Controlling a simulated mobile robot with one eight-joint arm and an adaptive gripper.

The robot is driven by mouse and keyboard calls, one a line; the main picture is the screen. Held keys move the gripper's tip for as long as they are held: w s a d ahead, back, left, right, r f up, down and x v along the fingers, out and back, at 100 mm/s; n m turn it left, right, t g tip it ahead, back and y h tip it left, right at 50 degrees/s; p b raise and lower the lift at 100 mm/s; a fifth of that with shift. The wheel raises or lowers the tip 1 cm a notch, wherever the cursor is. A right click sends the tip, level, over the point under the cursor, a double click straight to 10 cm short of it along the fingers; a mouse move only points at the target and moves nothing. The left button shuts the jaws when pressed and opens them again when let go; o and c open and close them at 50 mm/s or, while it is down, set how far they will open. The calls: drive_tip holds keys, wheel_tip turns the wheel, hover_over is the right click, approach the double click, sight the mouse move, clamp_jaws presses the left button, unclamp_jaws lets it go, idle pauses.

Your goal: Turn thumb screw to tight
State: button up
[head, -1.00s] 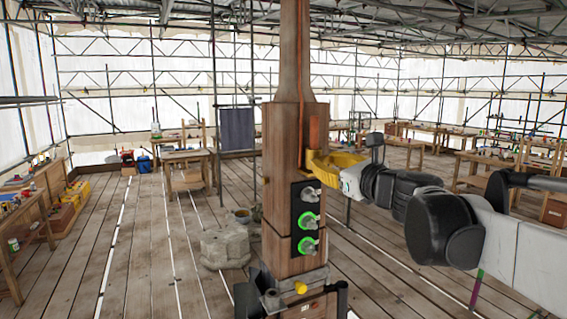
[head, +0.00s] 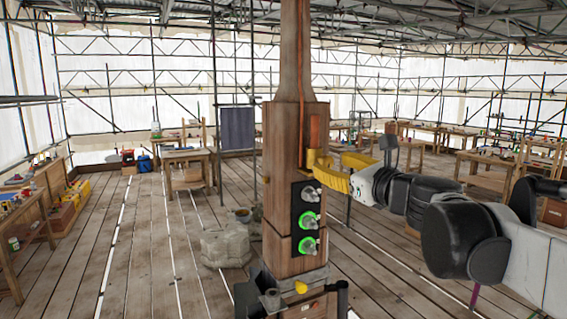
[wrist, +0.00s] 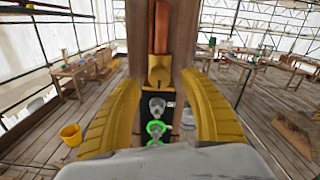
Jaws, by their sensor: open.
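The wooden post (head: 290,140) carries a black panel with three grey knobs in a column, likely the thumb screws. The top knob (head: 310,194) has no lit ring; the middle knob (head: 309,220) and bottom knob (head: 308,245) have glowing green rings. A yellow block (head: 317,161) sits above the panel, below a copper-coloured strip. In the wrist view the block (wrist: 159,70), top knob (wrist: 157,106) and a green-ringed knob (wrist: 156,130) lie between my fingers. My gripper (wrist: 161,82) is open and empty, its yellow fingers spread.
A stone block (head: 225,247) lies on the plank floor left of the post. Workbenches (head: 185,160) line the sides.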

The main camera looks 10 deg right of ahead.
drive_tip(key=v, duration=0.9)
drive_tip(key=shift+s, duration=0.15)
drive_tip(key=s+a+f+n+g+b, duration=0.25)
drive_tip(key=f+n+b, duration=0.3)
drive_tip(key=f, duration=0.65)
drive_tip(key=s+a+f+n+g+b, duration=0.25)
drive_tip(key=s+f+n+b, duration=0.35)
drive_tip(key=f, duration=0.6)
drive_tip(key=s+a+f+n+g+b, duration=0.15)
drive_tip(key=a+f+n+b, duration=0.45)
drive_tip(key=f, duration=0.7)
drive_tip(key=s+d+f+n+g+h+b, duration=0.1)
drive_tip(key=f+n+b, duration=0.5)
drive_tip(key=f, duration=0.6)
drive_tip(key=s+d+f+n+g+h+b, duration=0.2)
drive_tip(key=s+d+f+n+h+b, duration=0.2)
drive_tip(key=f, duration=0.9)
drive_tip(key=s+d+n+b, duration=0.2)
drive_tip(key=s+b, duration=0.1)
drive_tip(key=shift+s+f+h+b, duration=0.15)
drive_tip(key=shift+f+h+b, duration=0.1)
drive_tip(key=shift+h+b, duration=0.1)
drive_tip(key=shift+d+g, duration=0.1)
drive_tip(key=shift+g, duration=0.15)
